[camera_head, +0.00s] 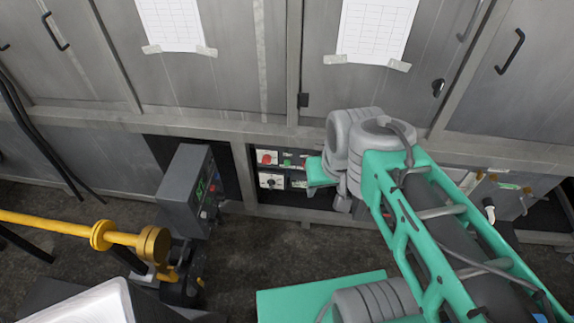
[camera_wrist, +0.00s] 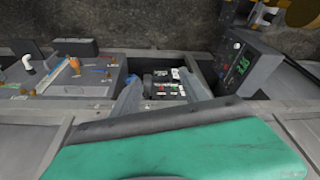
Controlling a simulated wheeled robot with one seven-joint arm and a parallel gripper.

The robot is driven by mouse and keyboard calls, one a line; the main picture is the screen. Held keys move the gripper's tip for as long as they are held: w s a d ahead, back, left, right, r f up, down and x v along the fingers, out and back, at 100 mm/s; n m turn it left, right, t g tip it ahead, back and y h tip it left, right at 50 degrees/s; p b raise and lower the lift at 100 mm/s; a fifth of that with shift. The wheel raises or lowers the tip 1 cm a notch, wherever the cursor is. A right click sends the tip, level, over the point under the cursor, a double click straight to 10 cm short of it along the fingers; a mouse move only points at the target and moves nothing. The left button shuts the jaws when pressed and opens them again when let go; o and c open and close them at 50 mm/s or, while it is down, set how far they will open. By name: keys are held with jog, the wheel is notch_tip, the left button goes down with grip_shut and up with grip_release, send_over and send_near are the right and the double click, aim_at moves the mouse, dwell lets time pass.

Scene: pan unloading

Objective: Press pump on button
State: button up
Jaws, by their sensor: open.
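A small control panel (camera_head: 283,169) sits in a recess under the grey cabinets, with a red button (camera_head: 265,158), a green button (camera_head: 287,162) and dark knobs on white plates. Its labels are too small to read, so I cannot tell which control is the pump on button. My gripper (camera_head: 342,198) is just right of the panel in the head view; my arm hides the panel's right side. In the wrist view my gripper (camera_wrist: 160,77) is open and empty, with the panel (camera_wrist: 164,86) showing between its two grey fingers. Contact with the panel is not visible.
A panel with levers (camera_head: 495,195) is at the right. Cabinet frames edge the recess. Bare floor (camera_head: 290,250) lies in front.

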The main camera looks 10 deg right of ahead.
grip_shut()
dwell(0.3)
dwell(1.0)
